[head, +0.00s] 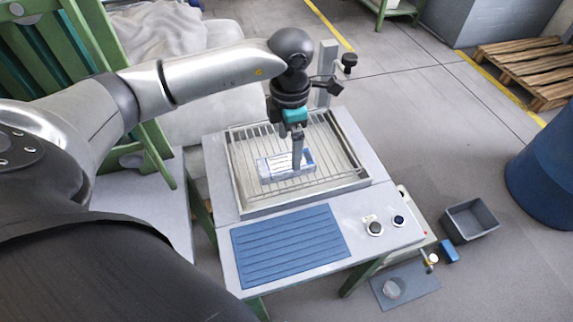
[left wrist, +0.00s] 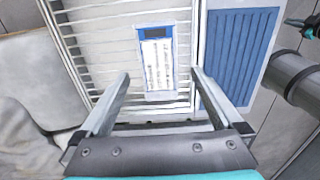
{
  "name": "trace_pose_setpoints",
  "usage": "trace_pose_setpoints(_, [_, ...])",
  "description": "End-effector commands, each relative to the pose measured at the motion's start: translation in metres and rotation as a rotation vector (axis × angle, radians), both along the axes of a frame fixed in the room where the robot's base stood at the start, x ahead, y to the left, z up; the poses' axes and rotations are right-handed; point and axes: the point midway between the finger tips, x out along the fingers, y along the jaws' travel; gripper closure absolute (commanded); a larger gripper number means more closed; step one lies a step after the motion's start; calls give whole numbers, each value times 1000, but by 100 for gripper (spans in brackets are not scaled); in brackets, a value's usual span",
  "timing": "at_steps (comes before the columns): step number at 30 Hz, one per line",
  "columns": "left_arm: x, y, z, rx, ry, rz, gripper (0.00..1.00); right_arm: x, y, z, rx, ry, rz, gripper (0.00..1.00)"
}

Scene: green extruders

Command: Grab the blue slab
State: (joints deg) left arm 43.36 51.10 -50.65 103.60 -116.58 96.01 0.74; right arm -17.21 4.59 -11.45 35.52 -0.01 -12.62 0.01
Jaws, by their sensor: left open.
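The blue slab (head: 272,167) lies flat on a wire rack in the shallow tray on the bench. In the left wrist view the slab (left wrist: 143,36) is blue at its edges, with a large white printed label and a dark patch at its far end. My left gripper (head: 297,166) points down over the slab and hides part of it. In the left wrist view the open fingers (left wrist: 161,74) stand on either side of the slab's near end, with room on both sides. Contact cannot be seen. A dark and teal part at the upper right edge looks like my right gripper (left wrist: 306,25), cut off.
The tray's rim (head: 310,195) surrounds the rack. A ribbed blue mat (head: 290,245) lies on the bench's near side, with two knobs (head: 375,228) beside it. A post (head: 327,75) stands behind the tray. A grey bin (head: 470,221) stands on the floor to the right.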

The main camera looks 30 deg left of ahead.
Motion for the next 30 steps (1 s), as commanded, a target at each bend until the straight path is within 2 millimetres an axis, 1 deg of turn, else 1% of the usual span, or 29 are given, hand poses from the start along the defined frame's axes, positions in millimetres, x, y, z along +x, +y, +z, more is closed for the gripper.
trace_pose_setpoints(2, [-1, 1, -7, 0, 3, 1, 0, 0, 0, -1, 0, 0, 0, 100])
trace_pose_setpoints(7, [-4, 6, -34, 0, 5, 1, 0, 0, 0, -4, 0, 0, 0, 100])
trace_pose_setpoints(10, [-4, 5, -46, 0, 4, 0, 0, 0, 0, -6, 0, 0, 0, 100])
trace_pose_setpoints(13, [-3, 5, -52, 0, 1, -1, 0, 0, 0, -6, 0, 0, 0, 100])
trace_pose_setpoints(20, [-3, 5, -52, -1, 1, -1, 0, 0, 0, -6, 0, -1, 0, 100])
trace_pose_setpoints(30, [-3, 5, -52, 0, 1, 0, 38, 0, 0, -6, 0, -1, -1, 100])
